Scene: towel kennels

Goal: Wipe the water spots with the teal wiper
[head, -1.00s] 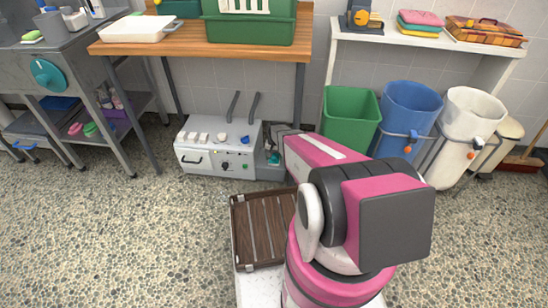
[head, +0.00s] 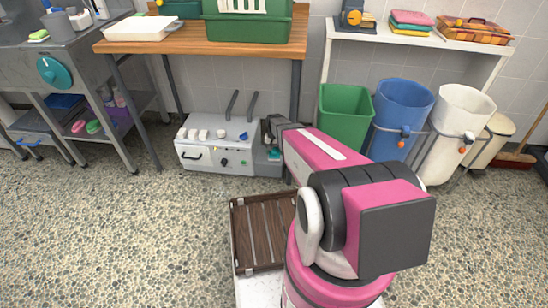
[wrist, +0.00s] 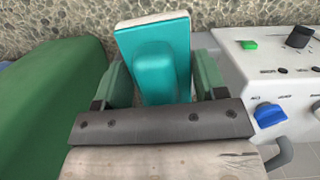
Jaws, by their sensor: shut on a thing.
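The teal wiper shows in the wrist view as a teal block (wrist: 155,75) on a flat plate with a pale edge. It sits between the two green fingers of my gripper (wrist: 160,85), which is shut on it. In the head view my gripper (head: 270,135) is beside the right end of the white control box, and a small patch of the teal wiper (head: 274,154) shows below it. My arm hides part of that area. I cannot make out water spots on the speckled floor (head: 130,235).
The white control box (head: 215,157) with knobs and handles stands close left of my gripper. A green bin (head: 345,115), a blue bin (head: 402,110) and a white bin (head: 460,115) stand to the right. A wooden table (head: 200,42) is above. The floor at front left is open.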

